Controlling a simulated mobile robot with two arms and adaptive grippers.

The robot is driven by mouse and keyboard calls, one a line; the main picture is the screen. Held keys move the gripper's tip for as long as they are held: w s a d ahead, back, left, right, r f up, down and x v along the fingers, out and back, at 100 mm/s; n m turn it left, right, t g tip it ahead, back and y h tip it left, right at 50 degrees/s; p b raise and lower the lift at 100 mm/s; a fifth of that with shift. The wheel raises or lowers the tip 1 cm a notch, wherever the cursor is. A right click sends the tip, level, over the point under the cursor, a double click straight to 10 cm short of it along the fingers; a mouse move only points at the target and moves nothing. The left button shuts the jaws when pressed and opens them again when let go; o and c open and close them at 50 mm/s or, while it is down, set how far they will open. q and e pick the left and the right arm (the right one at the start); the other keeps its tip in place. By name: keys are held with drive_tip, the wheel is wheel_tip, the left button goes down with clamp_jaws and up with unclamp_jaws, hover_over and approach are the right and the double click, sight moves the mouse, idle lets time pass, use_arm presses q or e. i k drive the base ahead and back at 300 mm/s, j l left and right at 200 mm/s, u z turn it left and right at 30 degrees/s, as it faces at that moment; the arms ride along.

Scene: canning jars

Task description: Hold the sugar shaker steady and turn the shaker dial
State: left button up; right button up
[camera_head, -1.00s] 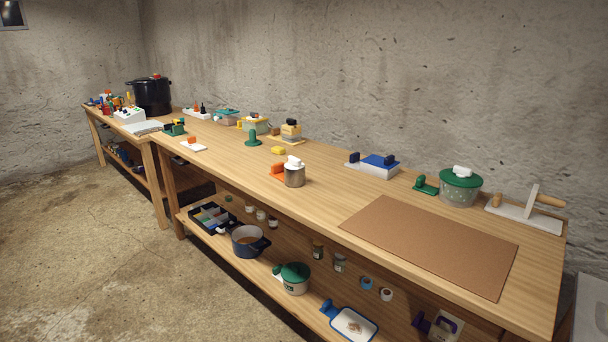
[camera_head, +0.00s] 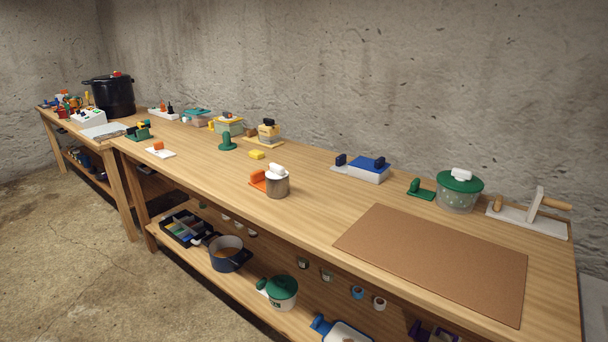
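What looks like the sugar shaker is a metallic grey cylinder (camera_head: 277,187) standing upright near the front edge of the long wooden bench. A white knob-like piece (camera_head: 278,170), which may be the dial, sits on its top. An orange piece (camera_head: 257,176) is right beside the cylinder on its left; I cannot tell if they are joined. Neither of my grippers is in view, and nothing is seen touching the shaker.
A brown mat (camera_head: 430,260) lies on the bench (camera_head: 330,208) to the right. The bench around the shaker's right is clear. A lower shelf holds pots and jars.

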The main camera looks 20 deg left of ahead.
sight(279, 170)
drive_tip(key=i+j, duration=0.15)
drive_tip(key=j, duration=0.2)
drive_tip(key=i+j+z, duration=0.15)
drive_tip(key=j, duration=0.2)
drive_tip(key=i+j, duration=0.2)
drive_tip(key=j, duration=0.15)
drive_tip(key=i+j+z, duration=0.15)
drive_tip(key=j, duration=0.2)
drive_tip(key=i+j, duration=0.15)
drive_tip(key=j, duration=0.25)
drive_tip(key=i+j+z, duration=0.15)
drive_tip(key=j, duration=0.25)
drive_tip(key=i+j, duration=0.1)
drive_tip(key=j, duration=0.25)
drive_tip(key=z, duration=0.05)
